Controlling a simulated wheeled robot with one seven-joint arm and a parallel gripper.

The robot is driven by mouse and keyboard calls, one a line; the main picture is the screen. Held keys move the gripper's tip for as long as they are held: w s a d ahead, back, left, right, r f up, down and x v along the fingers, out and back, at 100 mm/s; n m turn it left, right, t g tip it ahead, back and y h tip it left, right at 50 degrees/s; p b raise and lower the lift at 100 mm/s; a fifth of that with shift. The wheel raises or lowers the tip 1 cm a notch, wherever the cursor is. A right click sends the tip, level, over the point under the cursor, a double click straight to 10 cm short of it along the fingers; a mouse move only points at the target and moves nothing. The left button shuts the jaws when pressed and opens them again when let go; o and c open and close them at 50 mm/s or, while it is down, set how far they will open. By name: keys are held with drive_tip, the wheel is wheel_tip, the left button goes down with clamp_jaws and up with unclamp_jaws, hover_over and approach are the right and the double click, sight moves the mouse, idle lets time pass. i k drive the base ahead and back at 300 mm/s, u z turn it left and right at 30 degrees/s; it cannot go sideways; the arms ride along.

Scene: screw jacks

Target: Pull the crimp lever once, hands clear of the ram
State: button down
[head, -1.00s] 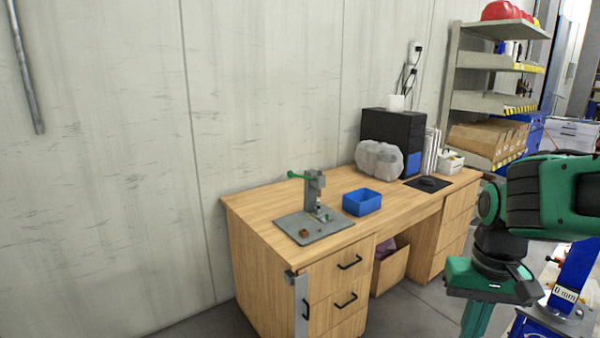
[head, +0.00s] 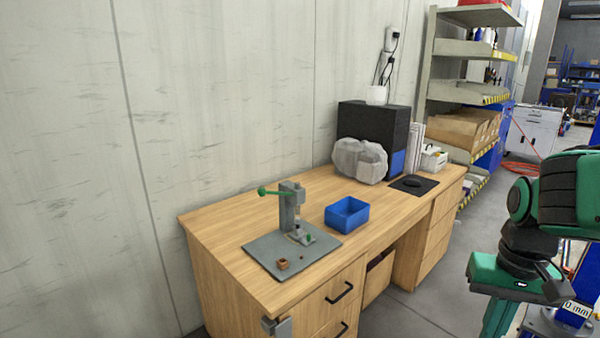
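A small grey crimp press (head: 289,207) stands upright on a grey base plate (head: 262,256) at the left end of the wooden desk. Its lever (head: 275,191) is green with a round knob and points left, roughly level, from the top of the press. The ram area (head: 297,233) low on the press is too small to make out clearly. My green and black gripper (head: 497,320) hangs at the lower right, in front of the desk and well apart from the press. Its fingertips are cut off or hidden, so its opening does not show.
A small brown block (head: 283,264) lies on the plate. A blue bin (head: 347,214) stands right of the press on the desk (head: 230,220). A grey rock-like lump (head: 360,160), a black computer (head: 372,125) and a mouse pad (head: 414,184) are farther back. Grey floor (head: 405,315) is free in front.

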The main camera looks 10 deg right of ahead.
sight(261, 191)
drive_tip(key=z, duration=0.1)
drive_tip(key=i, duration=1.05)
